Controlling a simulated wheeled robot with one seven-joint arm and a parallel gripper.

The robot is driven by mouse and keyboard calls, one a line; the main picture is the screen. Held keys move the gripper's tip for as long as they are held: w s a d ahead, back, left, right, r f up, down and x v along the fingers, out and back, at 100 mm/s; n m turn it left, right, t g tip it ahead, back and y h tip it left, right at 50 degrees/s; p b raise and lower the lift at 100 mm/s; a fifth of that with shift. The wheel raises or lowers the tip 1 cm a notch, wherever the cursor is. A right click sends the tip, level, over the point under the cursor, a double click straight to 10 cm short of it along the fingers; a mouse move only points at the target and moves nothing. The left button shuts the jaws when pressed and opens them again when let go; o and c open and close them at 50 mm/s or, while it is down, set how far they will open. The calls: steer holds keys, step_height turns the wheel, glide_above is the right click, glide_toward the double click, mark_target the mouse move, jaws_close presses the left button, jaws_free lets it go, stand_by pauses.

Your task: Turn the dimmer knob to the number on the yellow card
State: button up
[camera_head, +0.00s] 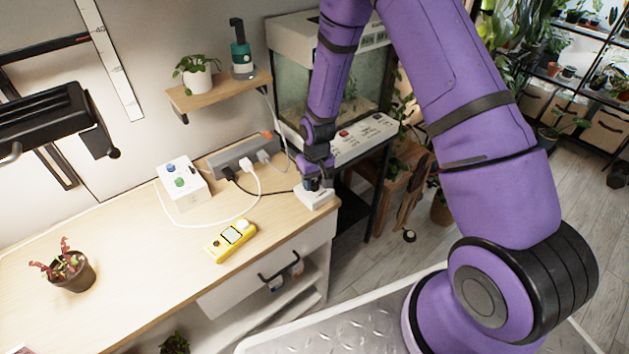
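My gripper (317,184) points down at the right end of the wooden desk, right over a small white box (318,200). The box may be the dimmer; my gripper covers its top, so I see no knob or numbers. The fingers are too small and dark to show whether they are open or shut. I cannot make out a yellow card. A yellow handheld device (222,246) with a small screen and a white end lies near the desk's front edge.
A white box with blue and green knobs (184,198) and a grey power strip (236,160) with plugs and cables stand left of my gripper. A potted plant (75,277) is at the desk's left. A glass tank (293,88) stands behind. The desk's middle (140,260) is clear.

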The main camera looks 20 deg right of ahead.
steer(key=shift+o, duration=1.1)
step_height(320, 180, up, 11)
steer(key=shift+d, duration=0.3)
steer(key=shift+f, duration=0.1)
step_height(320, 180, up, 15)
steer(key=t, duration=0.1)
glide_above(316, 182)
steer(key=s+d, duration=0.2)
steer(key=s, duration=0.2)
steer(key=s+d+r+t, duration=0.2)
steer(key=s+r, duration=0.4)
steer(key=r, duration=0.3)
steer(key=s+r, duration=0.3)
steer(key=s, duration=0.3)
steer(key=s+d+r+m+t, duration=0.1)
steer(key=s+r, duration=0.3)
steer(key=s, duration=0.3)
steer(key=s+d+r+t, duration=0.1)
steer(key=s+r, duration=0.2)
steer(key=s, duration=0.3)
steer(key=shift+s+d+r+h, duration=0.15)
steer(key=shift+s+h, duration=0.05)
steer(key=shift+h, duration=0.1)
